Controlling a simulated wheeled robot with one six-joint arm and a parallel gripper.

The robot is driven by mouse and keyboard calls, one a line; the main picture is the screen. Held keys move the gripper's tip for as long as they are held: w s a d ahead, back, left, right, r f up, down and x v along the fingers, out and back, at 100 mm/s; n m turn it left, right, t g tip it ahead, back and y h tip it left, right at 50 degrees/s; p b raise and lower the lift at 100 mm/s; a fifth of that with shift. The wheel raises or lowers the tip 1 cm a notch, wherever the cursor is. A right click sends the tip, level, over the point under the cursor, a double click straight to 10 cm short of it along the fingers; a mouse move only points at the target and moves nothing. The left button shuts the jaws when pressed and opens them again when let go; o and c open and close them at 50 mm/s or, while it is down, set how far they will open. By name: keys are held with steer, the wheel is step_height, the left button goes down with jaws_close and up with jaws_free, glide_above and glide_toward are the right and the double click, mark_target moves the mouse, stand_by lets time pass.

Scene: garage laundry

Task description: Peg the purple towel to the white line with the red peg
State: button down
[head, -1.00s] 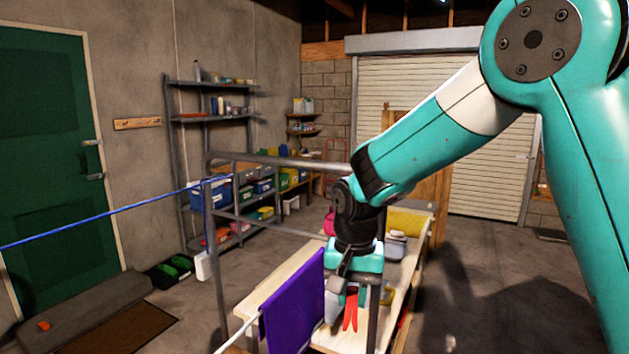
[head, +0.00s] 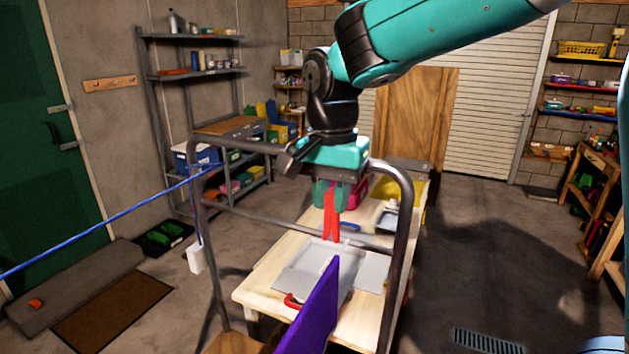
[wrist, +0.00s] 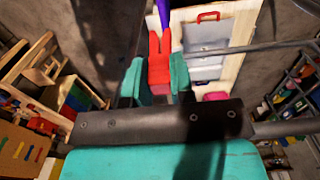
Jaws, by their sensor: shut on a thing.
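My gripper (head: 332,192) is shut on the red peg (head: 331,218), which points down above the far part of the workbench. In the wrist view the red peg (wrist: 159,62) sits between the two teal fingers. The purple towel (head: 314,310) hangs at the bottom of the head view, seen nearly edge-on and cut off by the frame. It is nearer the camera than the peg and appears apart from it. A sliver of the purple towel (wrist: 164,12) shows beyond the peg tip in the wrist view. I cannot make out the white line now.
A grey metal frame (head: 398,250) arches over the workbench (head: 262,282), close to my arm. A grey tray (head: 370,272) and a yellow bin (head: 412,190) are on the bench. A blue line (head: 100,230) runs left from the frame. Floor to the right is open.

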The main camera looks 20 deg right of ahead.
steer(key=shift+d, duration=0.3)
steer(key=shift+a+r, duration=0.1)
steer(key=shift+a, duration=0.35)
steer(key=shift+f, duration=0.25)
steer(key=shift+f+b, duration=3.6)
steer(key=shift+f, duration=1.6)
steer(key=c, duration=1)
jaws_free()
steer(key=shift+o, duration=0.5)
steer(key=shift+r, duration=0.1)
